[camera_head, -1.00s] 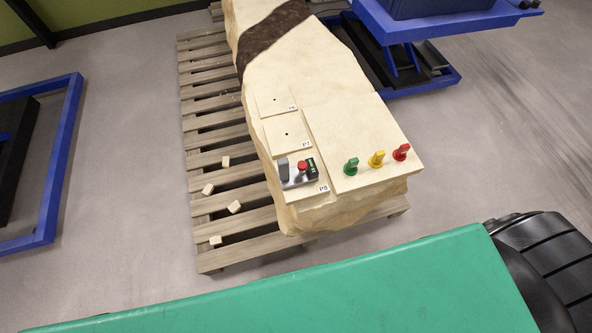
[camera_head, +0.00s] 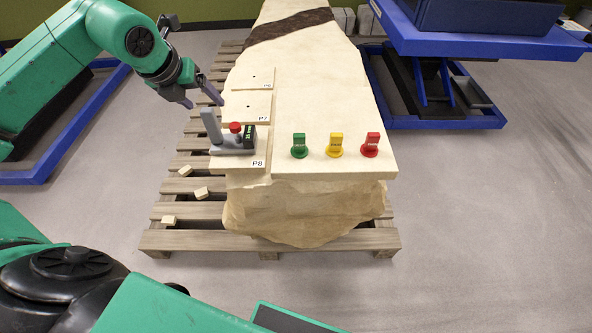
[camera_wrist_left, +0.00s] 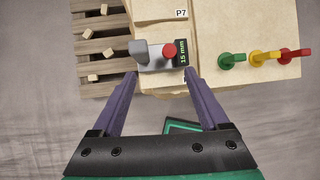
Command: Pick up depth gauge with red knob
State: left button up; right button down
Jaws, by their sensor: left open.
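The depth gauge (camera_head: 233,137) stands on the P8 plate at the near left corner of the pale stone block. It has a grey base and upright grey handle, a red knob (camera_head: 235,127) and a dark display. My left gripper (camera_head: 206,104) is open and empty, above and behind the gauge at its left. In the left wrist view the gauge (camera_wrist_left: 150,62) lies just beyond the open fingertips, roughly centred between them, and its display reads 15 mm. Nothing is between the fingers. My right gripper is not in view.
Green (camera_head: 299,146), yellow (camera_head: 334,146) and red (camera_head: 370,145) knobbed pieces stand right of the gauge on the block. The block rests on a wooden pallet (camera_head: 190,240) with loose chips at left. Blue lift table (camera_head: 480,40) is at the right.

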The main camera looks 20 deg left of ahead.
pick_arm(q)
jog(key=y, duration=0.1)
jog(key=p, duration=0.1)
send_over(212, 124)
jog(key=s, duration=0.3)
jog(key=f, duration=0.6)
jog(key=shift+w+a, duration=0.2)
jog(key=shift+a, duration=0.2)
jog(key=x, duration=0.5)
jog(key=p+x, duration=0.1)
jog(key=x, duration=0.2)
jog(key=shift+s+d+f, duration=0.1)
jog(key=shift+d+f, duration=0.25)
jog(key=shift+s+r, duration=0.1)
jog(key=c, duration=1.2)
grip_shut()
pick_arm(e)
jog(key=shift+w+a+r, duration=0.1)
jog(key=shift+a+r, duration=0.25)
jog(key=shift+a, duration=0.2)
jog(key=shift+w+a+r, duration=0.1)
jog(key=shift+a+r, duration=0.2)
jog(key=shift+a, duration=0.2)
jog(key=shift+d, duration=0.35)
pick_arm(q)
jog(key=shift+r, duration=0.1)
